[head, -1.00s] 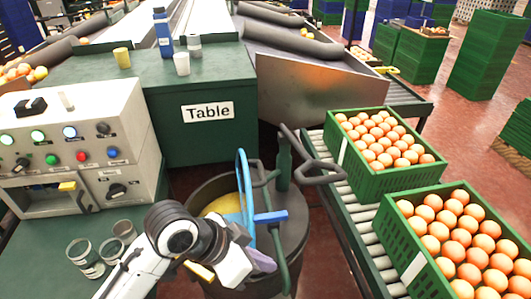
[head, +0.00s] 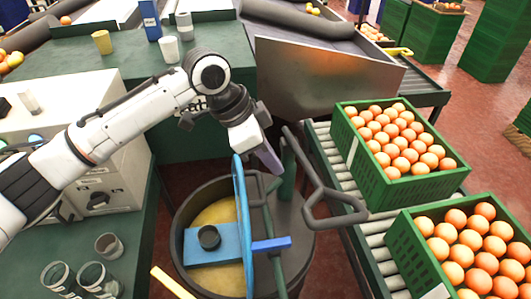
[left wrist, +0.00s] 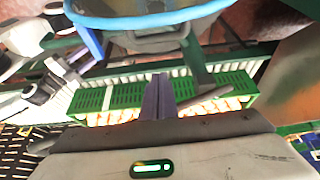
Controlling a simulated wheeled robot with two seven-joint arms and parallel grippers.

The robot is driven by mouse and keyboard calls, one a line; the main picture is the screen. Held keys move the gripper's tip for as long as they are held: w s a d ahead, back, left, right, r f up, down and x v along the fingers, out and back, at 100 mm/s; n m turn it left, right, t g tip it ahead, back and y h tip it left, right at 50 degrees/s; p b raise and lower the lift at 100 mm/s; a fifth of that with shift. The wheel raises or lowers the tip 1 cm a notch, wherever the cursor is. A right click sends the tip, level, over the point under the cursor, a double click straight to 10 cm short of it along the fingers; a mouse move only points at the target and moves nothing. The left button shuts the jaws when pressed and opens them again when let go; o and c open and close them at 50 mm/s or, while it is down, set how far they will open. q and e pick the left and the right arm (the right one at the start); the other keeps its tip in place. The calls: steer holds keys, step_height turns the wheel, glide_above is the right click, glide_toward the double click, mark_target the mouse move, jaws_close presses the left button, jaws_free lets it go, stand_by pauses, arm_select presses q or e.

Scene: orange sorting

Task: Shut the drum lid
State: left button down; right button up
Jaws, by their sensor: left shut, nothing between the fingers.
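The grey drum (head: 185,232) stands at the lower middle of the head view, its left half open onto a yellow content. The drum lid (head: 240,205) stands raised, seen almost edge-on as a blue-rimmed disc with a blue bar (head: 271,244) sticking out to the right. Its blue rim also shows at the top of the left wrist view (left wrist: 92,38). My left gripper (head: 268,158) is shut and empty, with its fingers just right of the lid's upper edge; I cannot tell whether they touch. In the left wrist view its fingers (left wrist: 158,96) are together. My right gripper is out of view.
A dark forked handle (head: 325,195) and a green post stand right of the lid. A blue block with a black knob (head: 209,238) shows in the drum opening. Green crates of oranges (head: 375,180) sit on rollers at right. Glass jars (head: 98,277) stand at lower left.

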mark_target(251, 204)
arm_select(q)
steer(key=shift+s+a+f+p, duration=0.15)
steer(key=shift+a+f, duration=0.1)
steer(key=shift+f, duration=0.7)
steer(key=shift+w+a+f+p, duration=0.1)
steer(key=shift+a+f+p, duration=0.15)
steer(key=shift+f, duration=0.65)
steer(key=shift+s+a+f+p, duration=0.1)
steer(key=shift+a+f, duration=0.15)
steer(key=shift+f, duration=0.7)
